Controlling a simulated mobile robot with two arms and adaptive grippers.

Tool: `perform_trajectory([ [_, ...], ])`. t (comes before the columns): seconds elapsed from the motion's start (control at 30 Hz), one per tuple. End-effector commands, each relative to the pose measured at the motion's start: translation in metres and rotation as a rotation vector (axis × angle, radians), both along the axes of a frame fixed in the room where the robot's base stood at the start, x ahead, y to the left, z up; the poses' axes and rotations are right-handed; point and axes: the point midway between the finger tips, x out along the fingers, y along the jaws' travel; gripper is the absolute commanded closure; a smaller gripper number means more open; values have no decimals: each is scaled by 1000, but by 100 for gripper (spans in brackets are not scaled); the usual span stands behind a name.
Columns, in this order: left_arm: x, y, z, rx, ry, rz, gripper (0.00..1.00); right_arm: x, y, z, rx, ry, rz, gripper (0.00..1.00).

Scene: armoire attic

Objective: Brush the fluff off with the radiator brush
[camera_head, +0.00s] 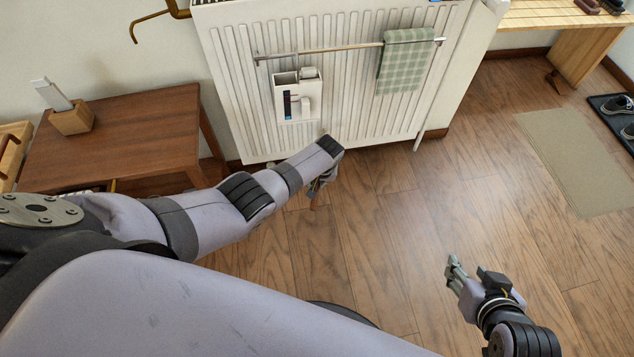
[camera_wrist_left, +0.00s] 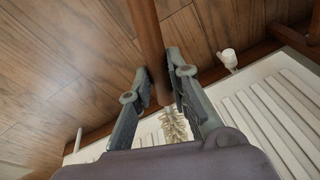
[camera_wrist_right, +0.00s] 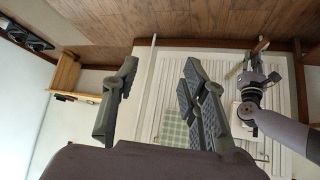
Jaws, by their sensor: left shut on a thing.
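My left gripper (camera_head: 320,184) is low in front of the white radiator (camera_head: 232,62). In the left wrist view it (camera_wrist_left: 158,72) is shut on the brown wooden handle of the radiator brush (camera_wrist_left: 146,28). Pale bristles (camera_wrist_left: 174,125) show between and behind the fingers, near the radiator's panel. The handle also shows beside the left gripper in the right wrist view (camera_wrist_right: 261,46). I cannot make out any fluff; the arm hides part of the radiator's lower edge.
A rail on the radiator carries a green checked towel (camera_head: 403,66) and a white holder (camera_head: 291,108). A brown table (camera_head: 145,115) with a wooden block (camera_head: 72,119) stands left. A bench (camera_head: 545,14), beige mat (camera_head: 570,150) and shoes lie right. The middle floor is clear.

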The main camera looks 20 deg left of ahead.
Motion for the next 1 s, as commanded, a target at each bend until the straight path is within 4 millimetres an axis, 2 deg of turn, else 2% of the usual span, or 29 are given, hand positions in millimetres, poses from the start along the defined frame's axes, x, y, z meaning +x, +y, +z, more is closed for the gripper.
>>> perform_trajectory([
  [1.0, 6, 4, 0, 0, 0, 1, 100, 23, 5, 15, 15, -128, 15, 60],
])
